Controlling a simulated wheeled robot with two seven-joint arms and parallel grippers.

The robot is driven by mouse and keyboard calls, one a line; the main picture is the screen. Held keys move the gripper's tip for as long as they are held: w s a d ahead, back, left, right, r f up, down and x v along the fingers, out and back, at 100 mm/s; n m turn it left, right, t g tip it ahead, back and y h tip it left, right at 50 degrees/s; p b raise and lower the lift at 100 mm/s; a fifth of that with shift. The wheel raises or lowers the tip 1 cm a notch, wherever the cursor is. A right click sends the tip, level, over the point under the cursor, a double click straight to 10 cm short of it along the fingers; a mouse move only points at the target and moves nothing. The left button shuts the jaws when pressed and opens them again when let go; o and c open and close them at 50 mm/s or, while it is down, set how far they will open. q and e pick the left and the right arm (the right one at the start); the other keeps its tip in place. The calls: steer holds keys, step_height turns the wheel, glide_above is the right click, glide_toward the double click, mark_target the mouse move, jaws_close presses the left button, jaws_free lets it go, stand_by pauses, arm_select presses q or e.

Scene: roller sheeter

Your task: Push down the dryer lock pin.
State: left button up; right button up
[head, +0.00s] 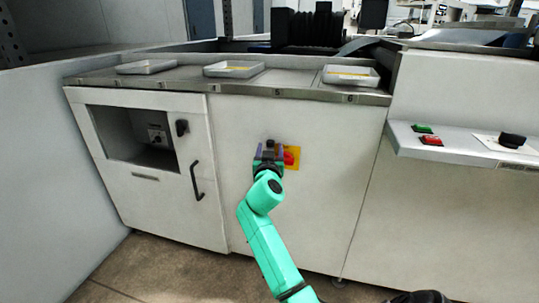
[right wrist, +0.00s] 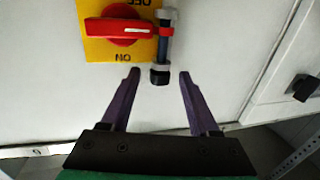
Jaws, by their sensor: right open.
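The lock pin (right wrist: 164,50), a dark upright rod with grey collars and a red band, stands on the white panel beside a red rotary handle (right wrist: 120,28) on a yellow plate (right wrist: 97,50). The red handle also shows in the head view (head: 289,158). My right gripper (right wrist: 158,75) is open, its purple fingers pointing at the panel. In the right wrist view the pin's dark end lies between and slightly beyond the fingertips; I cannot tell whether they touch it. In the head view my right gripper (head: 269,150) covers most of the pin. My left gripper is not in view.
A cabinet door with a black knob (head: 181,127) and black handle (head: 197,181) is left of the gripper. Shallow trays (head: 233,69) sit on the ledge above. A shelf with green and red buttons (head: 431,140) juts out at right. The panel around the pin is otherwise bare.

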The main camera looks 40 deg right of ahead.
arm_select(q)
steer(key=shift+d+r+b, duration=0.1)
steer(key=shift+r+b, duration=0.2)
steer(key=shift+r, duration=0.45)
arm_select(e)
steer(key=v, duration=1.4)
steer(key=shift+a, duration=0.2)
steer(key=shift+s, duration=0.1)
